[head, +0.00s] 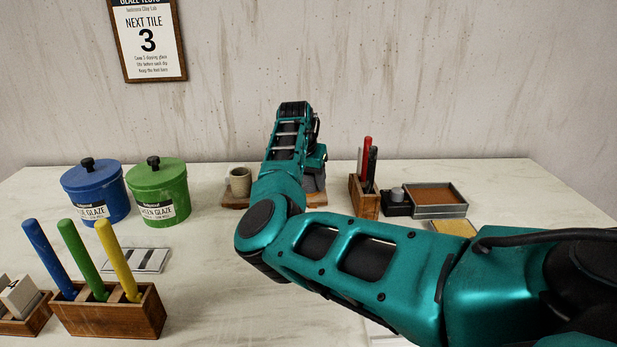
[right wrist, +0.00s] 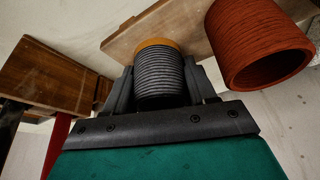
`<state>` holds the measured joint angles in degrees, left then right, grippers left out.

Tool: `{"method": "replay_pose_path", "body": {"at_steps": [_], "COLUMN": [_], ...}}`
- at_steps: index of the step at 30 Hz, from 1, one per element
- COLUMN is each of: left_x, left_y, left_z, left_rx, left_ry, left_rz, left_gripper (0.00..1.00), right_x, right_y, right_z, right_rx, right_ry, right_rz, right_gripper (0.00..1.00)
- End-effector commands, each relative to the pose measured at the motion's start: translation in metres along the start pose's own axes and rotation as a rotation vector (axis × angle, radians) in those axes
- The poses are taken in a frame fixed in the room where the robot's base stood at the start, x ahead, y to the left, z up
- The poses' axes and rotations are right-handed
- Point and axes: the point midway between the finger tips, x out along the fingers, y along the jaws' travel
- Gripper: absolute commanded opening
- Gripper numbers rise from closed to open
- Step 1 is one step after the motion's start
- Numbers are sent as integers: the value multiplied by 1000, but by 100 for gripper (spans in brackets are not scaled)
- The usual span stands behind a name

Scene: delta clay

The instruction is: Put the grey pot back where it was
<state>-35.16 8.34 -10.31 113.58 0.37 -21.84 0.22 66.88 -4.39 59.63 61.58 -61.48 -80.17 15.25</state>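The grey pot (right wrist: 160,75) is ribbed with an orange band at its far end. It sits between the two fingers of my right gripper (right wrist: 162,85), which press against its sides in the right wrist view. The orange end is close to a wooden board (right wrist: 122,40); I cannot tell whether it touches. A red-brown ribbed pot (right wrist: 262,45) is beside it, apart from the fingers. In the head view my right arm hides the grey pot, and the board (head: 233,203) shows with a beige cup (head: 240,182) on it. My left gripper is out of view.
A wooden tool box (head: 365,197) with red and black handles stands right of my right gripper, near a metal tray (head: 438,200). Blue (head: 95,193) and green (head: 158,192) glaze buckets stand at left. A wooden holder (head: 110,315) with coloured sticks is at front left.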

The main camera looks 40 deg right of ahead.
Motion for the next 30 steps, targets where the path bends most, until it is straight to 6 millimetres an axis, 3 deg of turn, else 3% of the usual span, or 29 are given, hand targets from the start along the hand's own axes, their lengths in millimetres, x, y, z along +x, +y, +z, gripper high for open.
{"method": "replay_pose_path", "body": {"at_steps": [3,13,30], "left_x": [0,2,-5], "left_y": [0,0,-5], "left_z": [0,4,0], "left_rx": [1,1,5], "left_ry": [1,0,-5], "left_rz": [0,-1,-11], "left_gripper": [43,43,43], "right_x": [0,-4,-110], "right_y": [0,0,0], "right_z": [0,-2,-3], "right_rx": [0,2,1], "right_ry": [0,1,2], "right_rz": [0,-2,-2], "right_gripper": [66,66,66]}}
